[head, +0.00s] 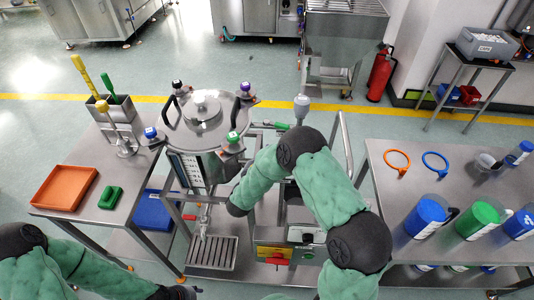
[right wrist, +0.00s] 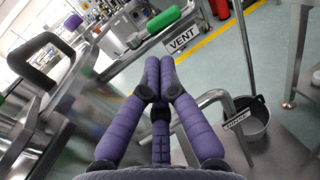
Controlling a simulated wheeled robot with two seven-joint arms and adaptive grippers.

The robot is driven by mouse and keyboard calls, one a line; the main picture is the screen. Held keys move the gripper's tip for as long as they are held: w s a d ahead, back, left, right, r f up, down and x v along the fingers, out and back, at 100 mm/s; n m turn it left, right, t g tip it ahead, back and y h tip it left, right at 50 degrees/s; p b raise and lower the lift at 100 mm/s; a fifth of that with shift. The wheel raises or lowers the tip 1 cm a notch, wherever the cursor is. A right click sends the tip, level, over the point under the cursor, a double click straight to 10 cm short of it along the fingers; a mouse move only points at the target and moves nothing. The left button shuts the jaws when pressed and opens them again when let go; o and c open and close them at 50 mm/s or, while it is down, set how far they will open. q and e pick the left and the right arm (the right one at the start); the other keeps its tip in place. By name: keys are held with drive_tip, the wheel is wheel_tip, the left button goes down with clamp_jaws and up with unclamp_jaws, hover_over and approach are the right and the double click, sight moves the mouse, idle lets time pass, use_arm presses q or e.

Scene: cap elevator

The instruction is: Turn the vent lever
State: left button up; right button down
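The vent lever (right wrist: 163,19) has a green grip and a metal stem, with a "VENT" tag (right wrist: 181,40) beside it in the right wrist view. In the head view a green grip (head: 282,126), seemingly the same lever, shows right of the steel vessel (head: 203,120), just above my right arm. My right gripper (right wrist: 160,68) has purple fingers drawn together at the tips, with nothing seen between them. The lever appears beyond the fingertips, apart from them. In the head view my right arm hides its gripper. My left arm is at the lower left; its gripper is not visible.
A curved metal tube with a second tag (right wrist: 236,120) and a bucket (right wrist: 252,122) are right of my right fingers. The vessel has several coloured knobs. A left table (head: 72,218) holds an orange tray (head: 66,188). A right table (head: 385,215) holds rings and jars.

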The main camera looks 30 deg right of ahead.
sight(276, 125)
drive_tip(key=b+x, duration=0.1)
drive_tip(key=x, duration=0.9)
drive_tip(key=shift+w+d, duration=0.2)
drive_tip(key=shift+w, duration=0.05)
drive_tip(key=shift+b, duration=0.35)
drive_tip(key=d+b, duration=0.2)
drive_tip(key=b, duration=0.1)
drive_tip(key=shift+w+d, duration=0.15)
drive_tip(key=shift+w, duration=0.15)
